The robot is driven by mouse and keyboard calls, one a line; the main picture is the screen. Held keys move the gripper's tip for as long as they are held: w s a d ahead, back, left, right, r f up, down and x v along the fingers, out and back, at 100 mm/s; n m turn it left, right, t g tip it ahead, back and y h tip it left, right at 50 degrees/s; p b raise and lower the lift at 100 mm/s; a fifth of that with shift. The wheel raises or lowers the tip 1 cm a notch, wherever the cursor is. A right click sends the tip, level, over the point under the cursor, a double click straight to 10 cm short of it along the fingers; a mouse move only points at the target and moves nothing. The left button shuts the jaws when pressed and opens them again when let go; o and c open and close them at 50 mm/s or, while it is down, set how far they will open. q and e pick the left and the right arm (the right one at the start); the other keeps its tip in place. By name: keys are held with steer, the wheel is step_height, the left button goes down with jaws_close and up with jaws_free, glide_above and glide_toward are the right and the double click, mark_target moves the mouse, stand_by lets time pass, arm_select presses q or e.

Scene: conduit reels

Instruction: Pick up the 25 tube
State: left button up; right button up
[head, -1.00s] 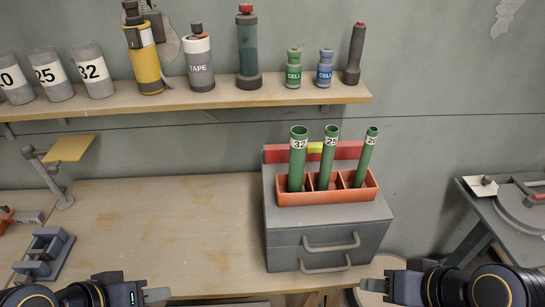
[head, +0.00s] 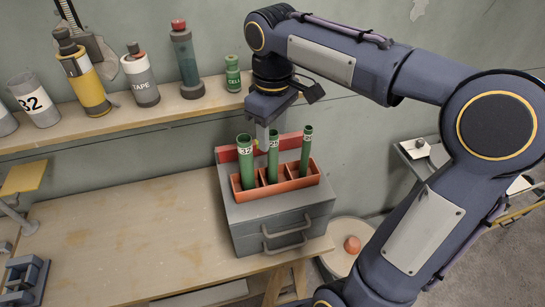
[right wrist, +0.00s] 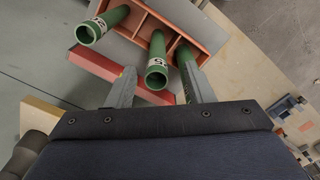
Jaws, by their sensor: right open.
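The green 25 tube (head: 273,165) stands in the middle compartment of the orange rack (head: 278,184). The green 32 tube (head: 246,165) is to its left and the green 20 tube (head: 306,155) to its right. My right gripper (head: 267,145) points down at the top of the 25 tube, open. In the right wrist view the 25 tube's mouth (right wrist: 157,77) lies between the two spread fingers of the gripper (right wrist: 158,88). One finger partly hides the 32 tube (right wrist: 184,53) there. Whether the fingers touch the 25 tube cannot be told. My left gripper is out of view.
The rack sits on a grey drawer box (head: 272,222) with a red back strip (head: 226,154). A shelf (head: 150,116) above holds bottles and a green cell (head: 232,74).

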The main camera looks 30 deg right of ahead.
mark_target(273, 147)
steer(key=f, duration=0.5)
steer(key=shift+w+d+f+p, duration=0.15)
steer(key=shift+w+p, duration=0.05)
steer(key=shift+p, duration=0.2)
steer(key=shift+c, duration=0.3)
jaws_close()
